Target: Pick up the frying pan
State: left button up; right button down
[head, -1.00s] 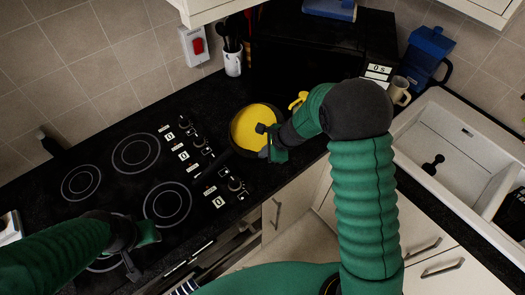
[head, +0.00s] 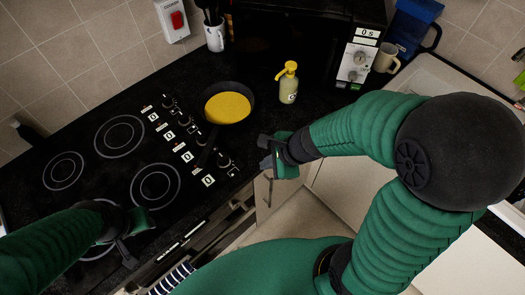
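The frying pan (head: 228,106) is dark with a yellow inside and sits on the black counter, right of the hob controls. Its dark handle (head: 208,147) points toward the front edge, over the knob side of the hob. My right gripper (head: 265,153) is in front of the pan and to its right, near the counter's front edge, apart from the pan. Its dark fingers are small in view, and I cannot tell how far they are parted. My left gripper (head: 130,252) is over the near left part of the hob, far from the pan; its fingers are dark against dark.
A yellow-topped pump bottle (head: 288,84) stands right of the pan. A black microwave (head: 305,40) stands behind. The hob (head: 118,160) with several rings lies left. A white utensil pot (head: 214,37) and a mug (head: 385,58) stand at the back. A sink is at right.

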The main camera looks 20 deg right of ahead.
jog(key=shift+c, duration=2.2)
grip_release()
